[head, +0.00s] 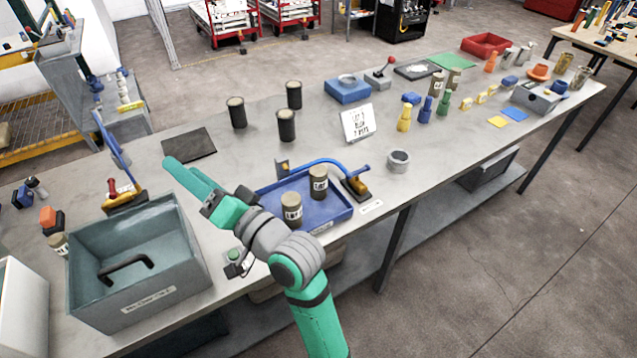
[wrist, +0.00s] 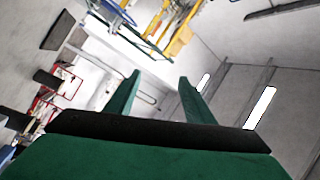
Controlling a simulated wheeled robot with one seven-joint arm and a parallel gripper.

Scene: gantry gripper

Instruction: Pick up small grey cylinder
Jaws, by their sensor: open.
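A small grey cylinder (head: 398,161) with a dark hollow top stands on the long grey table, right of the blue tray. Two grey-brown labelled cylinders, one at the tray's back (head: 318,182) and one at its front (head: 292,209), stand in the blue tray (head: 335,213). I cannot tell for sure which of these the task means. My gripper (head: 180,172) is above the table, left of the tray and apart from all of them. In the wrist view my gripper (wrist: 160,79) is open with nothing between its fingers; none of these cylinders shows there.
A grey-green bin (head: 185,240) with a black handle stands at the left. Three dark cylinders (head: 286,126) stand behind the tray. Bare table lies around the hollow-topped cylinder.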

